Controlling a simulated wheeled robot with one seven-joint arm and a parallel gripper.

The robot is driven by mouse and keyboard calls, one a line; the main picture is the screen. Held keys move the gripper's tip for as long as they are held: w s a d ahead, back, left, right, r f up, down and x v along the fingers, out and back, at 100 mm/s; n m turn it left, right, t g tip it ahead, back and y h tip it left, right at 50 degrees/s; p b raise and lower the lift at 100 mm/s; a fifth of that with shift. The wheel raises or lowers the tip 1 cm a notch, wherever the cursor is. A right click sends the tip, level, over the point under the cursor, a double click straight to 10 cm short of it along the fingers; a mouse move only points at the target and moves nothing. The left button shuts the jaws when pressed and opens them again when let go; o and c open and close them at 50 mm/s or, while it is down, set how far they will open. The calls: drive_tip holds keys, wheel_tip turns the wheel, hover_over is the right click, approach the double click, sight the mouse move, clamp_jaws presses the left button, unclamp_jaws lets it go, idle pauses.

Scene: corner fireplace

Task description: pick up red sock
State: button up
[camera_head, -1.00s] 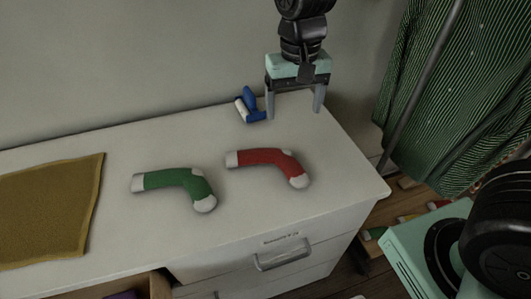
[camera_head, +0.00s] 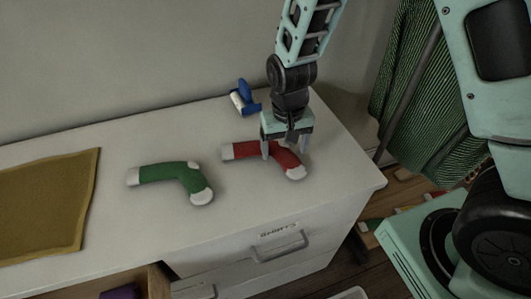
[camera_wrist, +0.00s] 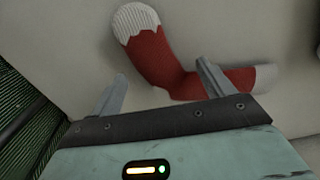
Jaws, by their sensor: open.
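The red sock (camera_head: 268,158) with white toe and cuff lies bent on the white dresser top (camera_head: 232,205). My gripper (camera_head: 285,152) is over the sock with its fingers pointing down, and it partly hides the sock's middle. In the wrist view the red sock (camera_wrist: 158,65) lies just beyond the fingertips of my open gripper (camera_wrist: 162,80). One finger overlaps the sock near its bend; the other is over the bare surface. The jaws hold nothing. I cannot tell how high the fingertips are above the top.
A green sock (camera_head: 175,176) lies to the left of the red one. A blue and white roller-like object (camera_head: 243,98) sits near the wall. A mustard cloth (camera_head: 45,205) covers the left part. Below are a drawer handle (camera_head: 279,245) and an open drawer (camera_head: 125,284). A green striped curtain (camera_head: 415,90) hangs at right.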

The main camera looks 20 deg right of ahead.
drive_tip(key=shift+f, duration=0.8)
drive_tip(key=c, duration=1)
drive_tip(key=shift+r, duration=0.1)
drive_tip(key=shift+c, duration=0.2)
